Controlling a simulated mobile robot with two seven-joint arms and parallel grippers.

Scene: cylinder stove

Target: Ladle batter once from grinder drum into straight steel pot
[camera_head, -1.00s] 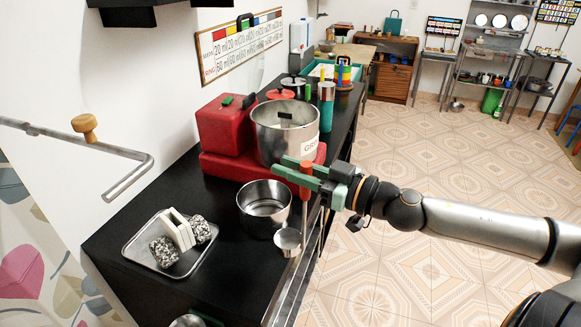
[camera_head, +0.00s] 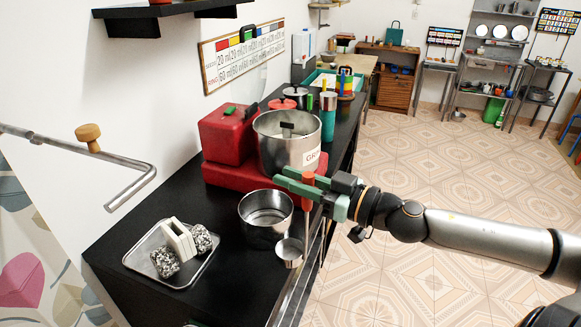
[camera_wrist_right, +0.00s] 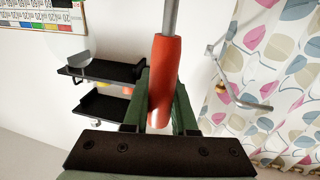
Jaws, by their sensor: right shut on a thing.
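My right gripper (camera_head: 298,185) is shut on the ladle's orange-red handle (camera_head: 308,179). The handle also shows between the green fingers in the right wrist view (camera_wrist_right: 165,80). The ladle (camera_head: 289,251) hangs upright below the gripper, with its small steel cup in front of the straight steel pot (camera_head: 266,228), at its right side. I cannot tell whether cup and pot touch. The cup looks empty. The steel grinder drum (camera_head: 283,150) stands open on its red base, behind the pot. My left gripper is not in view.
A metal tray (camera_head: 150,240) with a white holder and speckled stones lies left of the pot on the black counter (camera_head: 225,275). The red grinder housing (camera_head: 228,135) stands left of the drum. A bent metal bar (camera_head: 130,188) with a wooden knob juts in at left.

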